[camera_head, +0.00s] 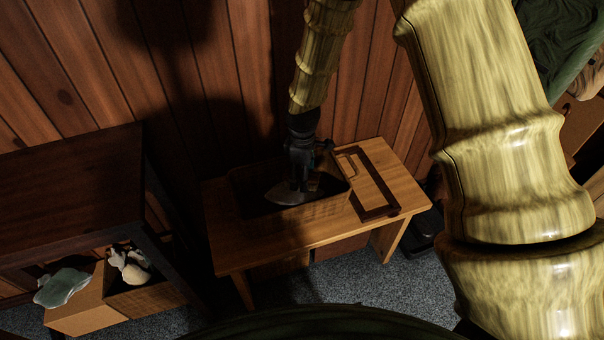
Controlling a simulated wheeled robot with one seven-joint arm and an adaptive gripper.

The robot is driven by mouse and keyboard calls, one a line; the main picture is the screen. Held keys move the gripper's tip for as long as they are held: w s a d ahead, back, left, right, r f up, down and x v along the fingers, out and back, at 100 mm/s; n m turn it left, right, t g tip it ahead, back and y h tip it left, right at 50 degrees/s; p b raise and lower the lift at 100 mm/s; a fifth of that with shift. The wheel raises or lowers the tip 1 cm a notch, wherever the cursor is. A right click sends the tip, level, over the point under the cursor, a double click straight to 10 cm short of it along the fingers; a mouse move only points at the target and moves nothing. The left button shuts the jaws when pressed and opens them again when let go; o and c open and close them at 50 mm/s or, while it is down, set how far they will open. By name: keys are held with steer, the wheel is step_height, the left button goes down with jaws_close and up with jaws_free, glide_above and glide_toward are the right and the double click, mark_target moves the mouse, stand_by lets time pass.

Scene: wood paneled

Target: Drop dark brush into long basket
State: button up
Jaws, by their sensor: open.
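The long basket (318,212) is a brown open container on a small wooden table. My gripper (305,188) points down over the basket, its fingers low at or inside the rim. The gripper is open. A pale grey, pointed object (284,196) shows in the basket just left of the fingers. A dark shape sits by the fingers on the right, but I cannot tell whether it is the dark brush or part of my gripper. The basket's inside is mostly in shadow.
The wooden table (272,236) also holds a dark rectangular frame (380,212) right of the basket. A dark table (70,190) stands at left, with a cardboard box (78,312) and pale objects below it. A panelled wall is close behind.

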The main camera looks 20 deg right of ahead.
step_height(320, 180, up, 12)
stand_by(0.7)
stand_by(0.5)
